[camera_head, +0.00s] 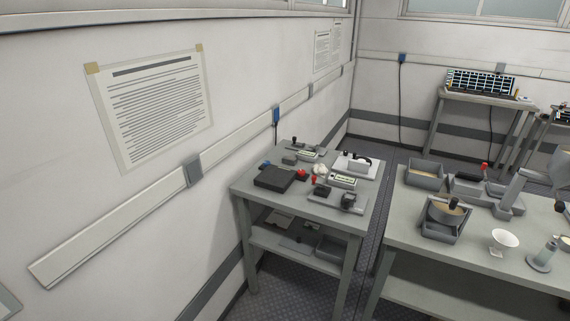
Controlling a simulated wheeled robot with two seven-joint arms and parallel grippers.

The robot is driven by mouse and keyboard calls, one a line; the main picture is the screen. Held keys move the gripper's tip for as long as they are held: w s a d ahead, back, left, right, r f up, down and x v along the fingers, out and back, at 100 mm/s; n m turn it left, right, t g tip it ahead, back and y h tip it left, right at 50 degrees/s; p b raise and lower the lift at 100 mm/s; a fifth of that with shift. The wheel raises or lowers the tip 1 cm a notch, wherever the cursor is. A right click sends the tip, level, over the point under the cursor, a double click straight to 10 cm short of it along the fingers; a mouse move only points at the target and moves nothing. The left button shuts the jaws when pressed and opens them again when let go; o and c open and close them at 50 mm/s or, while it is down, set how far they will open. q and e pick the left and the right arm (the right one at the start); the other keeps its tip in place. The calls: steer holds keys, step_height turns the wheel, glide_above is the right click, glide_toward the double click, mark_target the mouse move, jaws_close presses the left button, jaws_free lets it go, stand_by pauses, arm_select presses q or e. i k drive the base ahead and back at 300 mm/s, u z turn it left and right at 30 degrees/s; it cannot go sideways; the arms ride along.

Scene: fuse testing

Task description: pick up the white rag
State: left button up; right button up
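A small white crumpled thing (320,169), which looks like the white rag, lies on the small grey table (258,189) near the middle of the picture. It sits among small devices, just behind a red-knobbed part (302,174). It is too small for its folds to be clear. Neither of my grippers is in view.
A black box (274,179) and a white device (356,163) share the small table. A floor gap separates the tables.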

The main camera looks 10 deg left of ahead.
mark_target(319, 170)
steer(key=u, duration=0.05)
steer(key=i, duration=1.3)
steer(key=z, duration=0.65)
